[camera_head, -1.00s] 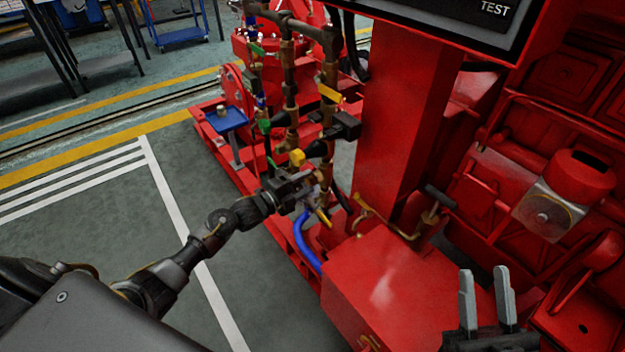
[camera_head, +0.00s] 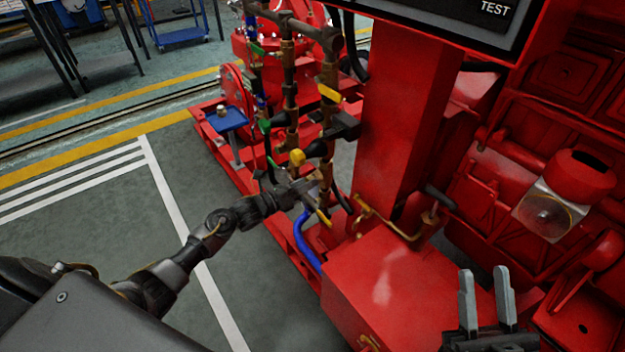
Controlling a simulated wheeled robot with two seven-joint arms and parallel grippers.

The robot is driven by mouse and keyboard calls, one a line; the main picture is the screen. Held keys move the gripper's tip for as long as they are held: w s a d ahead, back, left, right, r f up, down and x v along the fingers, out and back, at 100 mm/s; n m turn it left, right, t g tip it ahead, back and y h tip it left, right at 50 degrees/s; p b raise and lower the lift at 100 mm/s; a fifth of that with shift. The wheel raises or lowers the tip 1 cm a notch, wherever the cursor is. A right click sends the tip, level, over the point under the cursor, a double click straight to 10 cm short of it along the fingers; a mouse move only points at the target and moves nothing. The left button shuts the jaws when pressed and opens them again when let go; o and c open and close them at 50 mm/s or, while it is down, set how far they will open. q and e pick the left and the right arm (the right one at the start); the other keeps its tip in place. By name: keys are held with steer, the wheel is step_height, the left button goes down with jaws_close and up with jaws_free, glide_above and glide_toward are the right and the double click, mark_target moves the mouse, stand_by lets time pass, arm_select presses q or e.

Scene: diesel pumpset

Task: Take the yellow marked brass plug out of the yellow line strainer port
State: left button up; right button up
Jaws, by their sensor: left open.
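My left gripper (camera_head: 308,188) is at the lower part of the right-hand brass pipe line (camera_head: 329,75), just below a yellow cap-like part (camera_head: 297,157). Its jaws are open, and the small size hides the exact gap. I cannot make out the brass plug or the strainer port clearly; the gripper partly covers that spot. I cannot tell whether the jaws touch anything. A yellow-tipped piece (camera_head: 323,217) shows just below the gripper. My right gripper (camera_head: 487,295) is open and empty, over the red block at the lower right.
A yellow valve handle (camera_head: 329,93) and a black-handled part (camera_head: 343,127) stick out above the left gripper. A red post (camera_head: 400,110) stands close on the right. A blue hose (camera_head: 304,242) curves below.

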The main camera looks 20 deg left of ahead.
arm_select(q)
steer(key=shift+m, duration=0.6)
steer(key=shift+c, duration=0.3)
steer(key=c, duration=1)
